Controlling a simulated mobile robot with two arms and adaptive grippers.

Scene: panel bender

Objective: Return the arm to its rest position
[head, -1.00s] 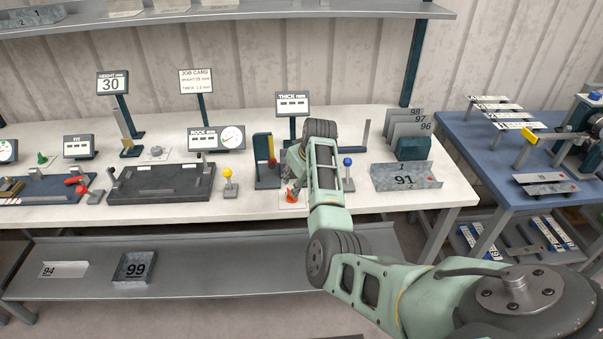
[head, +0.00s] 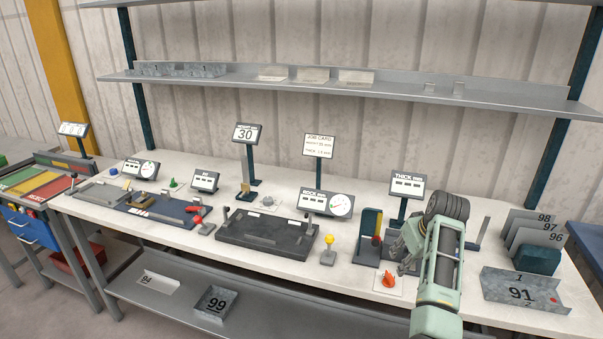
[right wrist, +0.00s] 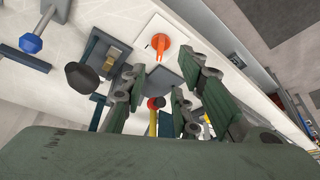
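My right arm comes in from the bottom right of the head view. My right gripper (head: 398,252) is at the right part of the white bench (head: 130,205), just behind an orange knob (head: 389,280) and beside a dark blue and yellow thickness fixture (head: 369,238). In the right wrist view, its fingers (right wrist: 163,85) are apart with nothing held between them. The orange knob (right wrist: 159,44) shows beyond the fingertips, and a red knob (right wrist: 156,103) shows between the fingers. My left gripper is not in view.
A thickness display (head: 407,184) stands behind the gripper. A yellow-topped lever (head: 328,250) and a black fixture (head: 262,236) are to its left. A bent part marked 91 (head: 525,291) and upright numbered plates (head: 532,232) are to its right. A shelf (head: 420,97) runs above the bench.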

